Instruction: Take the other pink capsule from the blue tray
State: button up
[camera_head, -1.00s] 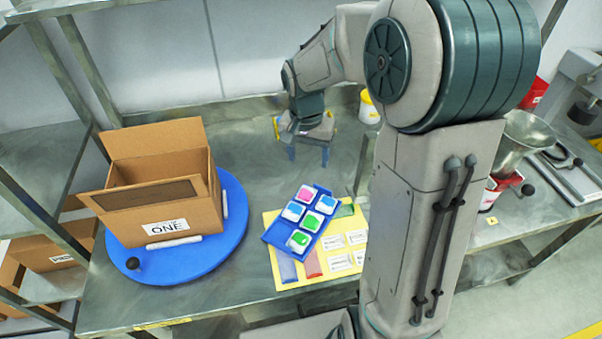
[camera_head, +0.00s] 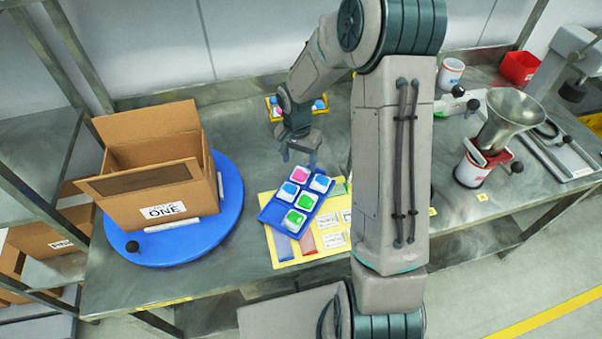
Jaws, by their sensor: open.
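The blue tray (camera_head: 271,215) lies tilted in the picture, partly on a yellow sheet on the bench. I see no second pink one. My gripper (camera_head: 299,158) points down, open and empty, just beyond the tray's far end by the pink capsule. Its height above the tray is hard to tell.
A cardboard box (camera_head: 150,182) stands on a blue turntable (camera_head: 231,222) at the left. The yellow sheet (camera_head: 283,252) carries printed labels. A yellow tray (camera_head: 273,110) with blue items is behind my gripper.

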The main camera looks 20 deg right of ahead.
aim_at(301, 172)
jog(key=f, duration=0.2)
jog(key=f+p, duration=0.1)
jog(key=f, duration=0.1)
jog(key=shift+s+d+f, duration=0.2)
jog(key=shift+f, duration=0.2)
jog(key=shift+c, duration=0.3)
jog(key=c, duration=1)
